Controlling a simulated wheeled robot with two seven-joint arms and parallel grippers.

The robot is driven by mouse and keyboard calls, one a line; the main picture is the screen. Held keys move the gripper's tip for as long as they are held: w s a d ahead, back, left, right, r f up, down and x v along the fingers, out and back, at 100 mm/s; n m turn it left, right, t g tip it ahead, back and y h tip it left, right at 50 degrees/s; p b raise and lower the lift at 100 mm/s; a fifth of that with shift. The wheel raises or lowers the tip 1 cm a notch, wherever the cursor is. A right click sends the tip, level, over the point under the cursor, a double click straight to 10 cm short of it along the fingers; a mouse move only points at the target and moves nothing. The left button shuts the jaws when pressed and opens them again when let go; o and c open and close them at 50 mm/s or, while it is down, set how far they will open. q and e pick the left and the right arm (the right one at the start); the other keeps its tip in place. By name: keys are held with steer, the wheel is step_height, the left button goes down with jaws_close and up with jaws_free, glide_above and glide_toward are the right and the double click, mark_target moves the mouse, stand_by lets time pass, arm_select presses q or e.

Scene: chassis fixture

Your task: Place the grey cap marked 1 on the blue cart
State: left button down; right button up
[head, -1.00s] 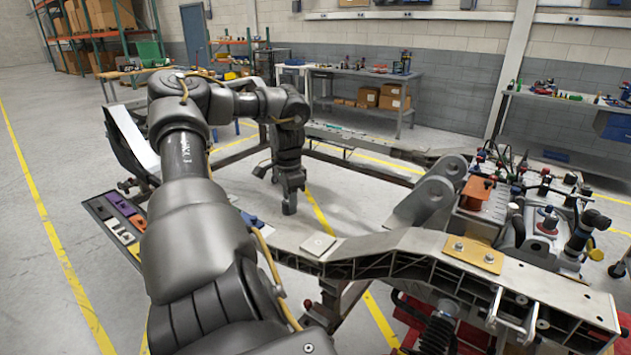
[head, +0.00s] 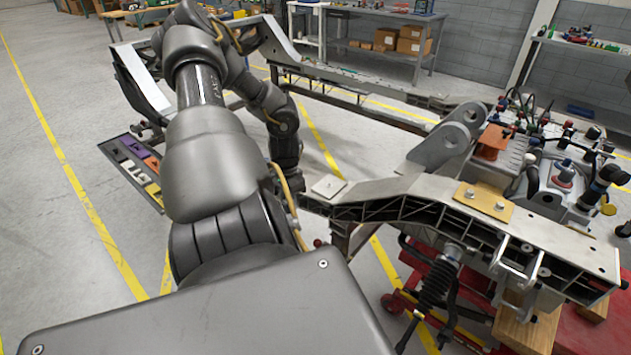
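A dark tray (head: 148,192) lies at the left, partly behind my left arm. It holds purple, orange, yellow and pale grey pieces. The pale grey pieces (head: 131,166) are too small to read, so I cannot tell which is the cap marked 1. I cannot make out a blue cart. My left arm reaches forward from the bottom, and its gripper (head: 291,190) points down beside the near end of the chassis beam. The upper arm hides much of the gripper, and its finger gap does not show. My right gripper is out of view.
A grey bench (head: 372,62) is behind. Open floor lies at left.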

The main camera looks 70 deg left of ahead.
arm_select(q)
steer(key=w+d+f+m, duration=0.1)
steer(key=w+d+f, duration=0.1)
steer(key=d+f, duration=0.45)
steer(key=w+d+f, duration=0.1)
steer(key=d+f, duration=0.2)
steer(key=d, duration=0.7)
steer(key=w+d+f+m, duration=0.1)
steer(key=w+d+f, duration=0.1)
steer(key=d+f, duration=0.45)
steer(key=w+d+r+m, duration=0.1)
steer(key=w+d+m, duration=0.1)
steer(key=d, duration=0.5)
steer(key=w+d+r+m, duration=0.2)
steer(key=w+d, duration=0.1)
steer(key=d, duration=0.3)
steer(key=w+d+r+m, duration=0.3)
steer(key=w+d+r, duration=0.3)
steer(key=w, duration=0.3)
steer(key=shift+w+d+r+m, duration=0.25)
steer(key=shift+w+r+m, duration=0.05)
steer(key=shift+r, duration=0.35)
